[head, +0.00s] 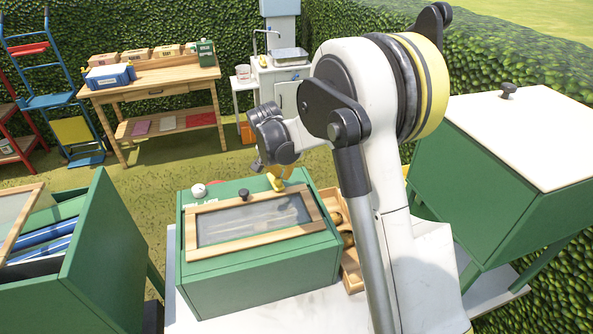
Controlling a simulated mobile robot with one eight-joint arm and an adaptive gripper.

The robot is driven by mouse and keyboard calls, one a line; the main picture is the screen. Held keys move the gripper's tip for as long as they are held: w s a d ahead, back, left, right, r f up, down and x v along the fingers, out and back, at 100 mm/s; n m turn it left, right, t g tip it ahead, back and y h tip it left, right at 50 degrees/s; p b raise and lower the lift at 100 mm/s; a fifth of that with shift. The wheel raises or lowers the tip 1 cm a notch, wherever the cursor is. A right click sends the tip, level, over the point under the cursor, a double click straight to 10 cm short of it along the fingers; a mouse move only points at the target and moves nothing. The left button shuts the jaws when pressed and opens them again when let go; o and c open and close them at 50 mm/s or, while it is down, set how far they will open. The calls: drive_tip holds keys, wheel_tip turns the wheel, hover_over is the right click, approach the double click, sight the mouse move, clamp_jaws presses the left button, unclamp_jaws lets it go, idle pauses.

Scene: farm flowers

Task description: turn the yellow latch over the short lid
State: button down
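A green box (262,279) stands on a white table in front of me. Its short lid (262,236) is wood-framed with a clear pane and a black knob (244,195), and it lies closed. A small yellow latch (275,182) sits at the lid's far edge, right of the knob. My gripper (268,170) is just above and behind the latch, pointing down. Its fingers are small and partly hidden, so I cannot tell whether they touch the latch or are open.
A round white and red piece (199,190) sits on the box's far left corner. A wooden tray (350,262) stands right of the box, partly behind my arm. Another green box (105,255) is at left, and a white-topped green box (500,190) at right. A workbench (150,85) stands behind.

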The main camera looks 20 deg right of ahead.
drive_tip(key=shift+s+a, duration=0.1)
drive_tip(key=shift+a, duration=0.15)
